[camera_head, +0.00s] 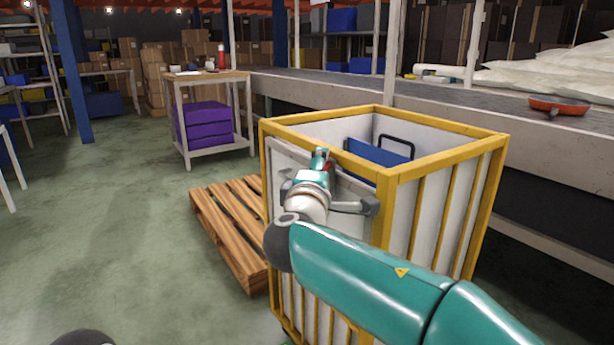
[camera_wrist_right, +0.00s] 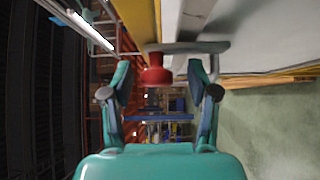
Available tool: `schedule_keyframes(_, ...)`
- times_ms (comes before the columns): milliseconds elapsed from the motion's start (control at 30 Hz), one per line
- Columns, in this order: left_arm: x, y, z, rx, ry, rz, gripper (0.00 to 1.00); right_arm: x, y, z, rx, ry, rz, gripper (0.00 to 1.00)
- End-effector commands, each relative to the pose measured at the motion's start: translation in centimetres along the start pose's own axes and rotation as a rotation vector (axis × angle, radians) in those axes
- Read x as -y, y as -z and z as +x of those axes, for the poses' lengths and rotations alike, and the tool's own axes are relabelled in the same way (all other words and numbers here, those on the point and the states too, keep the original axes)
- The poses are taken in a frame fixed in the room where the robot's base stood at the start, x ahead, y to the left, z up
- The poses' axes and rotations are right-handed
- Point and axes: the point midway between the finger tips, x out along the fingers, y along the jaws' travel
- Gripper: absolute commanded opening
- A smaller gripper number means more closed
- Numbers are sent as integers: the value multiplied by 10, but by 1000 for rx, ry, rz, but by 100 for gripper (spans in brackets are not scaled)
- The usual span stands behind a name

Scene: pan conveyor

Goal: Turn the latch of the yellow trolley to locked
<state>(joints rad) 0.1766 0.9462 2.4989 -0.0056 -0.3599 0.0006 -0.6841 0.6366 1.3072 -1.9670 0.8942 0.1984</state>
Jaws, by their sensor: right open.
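The yellow trolley (camera_head: 440,155), a yellow-framed cage with pale panels, stands in front of me in the head view. Its latch shows as a red knob (camera_wrist_right: 156,74) with a grey bar (camera_wrist_right: 188,47) in the right wrist view, beside the yellow frame. In the head view only a bit of red (camera_head: 328,166) shows past my gripper. My right gripper (camera_wrist_right: 159,78) is open, with one finger on each side of the knob and a gap to both. I cannot tell how deep the knob sits between the fingertips. My left gripper is not in view.
A blue object with a dark handle (camera_head: 378,154) is inside the trolley. A wooden pallet (camera_head: 236,238) lies left of it. A conveyor (camera_head: 455,98) carrying a red pan (camera_head: 559,104) runs behind. A workbench (camera_head: 207,77) stands back left. The floor at left is open.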

Motion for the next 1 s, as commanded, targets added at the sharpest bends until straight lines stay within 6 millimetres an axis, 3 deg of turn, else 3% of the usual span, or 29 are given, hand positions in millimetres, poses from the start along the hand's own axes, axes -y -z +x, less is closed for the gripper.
schedule_keyframes(267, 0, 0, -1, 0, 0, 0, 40, -2, 2, -25, -6, -2, 0, 60)
schedule_keyframes(700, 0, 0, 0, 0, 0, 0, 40, 0, 1, -107, -3, 0, 0, 60)
schedule_keyframes(1000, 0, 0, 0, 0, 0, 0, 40, 1, 0, -121, 1, 1, 2, 60)
